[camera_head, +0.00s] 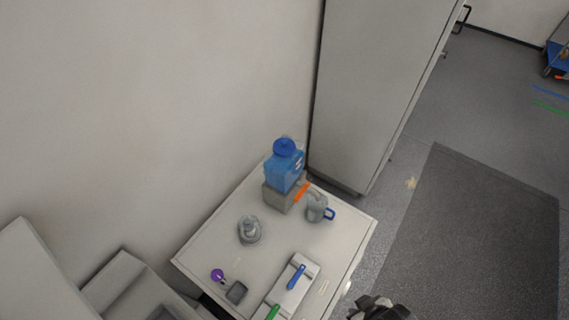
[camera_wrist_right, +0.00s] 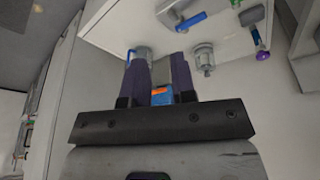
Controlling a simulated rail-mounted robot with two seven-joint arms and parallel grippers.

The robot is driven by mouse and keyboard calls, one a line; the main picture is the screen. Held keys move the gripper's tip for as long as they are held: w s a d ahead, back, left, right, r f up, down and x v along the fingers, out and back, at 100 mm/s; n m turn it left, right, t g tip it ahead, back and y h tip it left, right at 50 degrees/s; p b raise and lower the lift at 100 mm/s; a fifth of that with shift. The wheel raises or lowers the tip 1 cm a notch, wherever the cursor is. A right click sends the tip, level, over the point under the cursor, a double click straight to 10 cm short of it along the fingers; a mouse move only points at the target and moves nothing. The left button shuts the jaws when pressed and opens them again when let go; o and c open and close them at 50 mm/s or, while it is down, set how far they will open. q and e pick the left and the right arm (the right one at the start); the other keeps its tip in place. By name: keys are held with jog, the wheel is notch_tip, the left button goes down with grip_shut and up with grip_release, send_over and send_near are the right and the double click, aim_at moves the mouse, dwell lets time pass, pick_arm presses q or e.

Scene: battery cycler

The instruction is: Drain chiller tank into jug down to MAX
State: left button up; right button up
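The chiller stands at the back of the white table, with a translucent blue tank (camera_head: 285,170) on a grey base (camera_head: 278,198) and a round blue cap (camera_head: 285,148) on top. An orange part (camera_head: 302,190) sticks out at its front right. The grey jug (camera_head: 315,208) with a blue handle (camera_head: 330,213) stands upright beside the orange part; I cannot tell whether it is under an outlet. Liquid level and MAX mark are too small to read. My right gripper (camera_head: 378,307) is beyond the table's front right, away from the chiller. In the right wrist view its fingers (camera_wrist_right: 160,68) are apart and empty.
A clear glass vessel (camera_head: 249,230) stands on the table left of the jug. A purple-ended item (camera_head: 218,275), a dark square item (camera_head: 236,292) and a blue-handled tool (camera_head: 297,277) lie nearer the front. A tall grey cabinet (camera_head: 365,90) stands close behind right.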

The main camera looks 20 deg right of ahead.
jog(key=w+d+n+y+p, duration=0.1)
jog(key=w+d+n+p, duration=0.1)
jog(key=d, duration=1)
jog(key=w+d+n+p, duration=0.2)
jog(key=d+n+p, duration=0.2)
jog(key=d, duration=0.9)
jog(key=shift+w+g+y, duration=0.3)
jog(key=shift+y, duration=0.1)
jog(key=shift+a, duration=0.1)
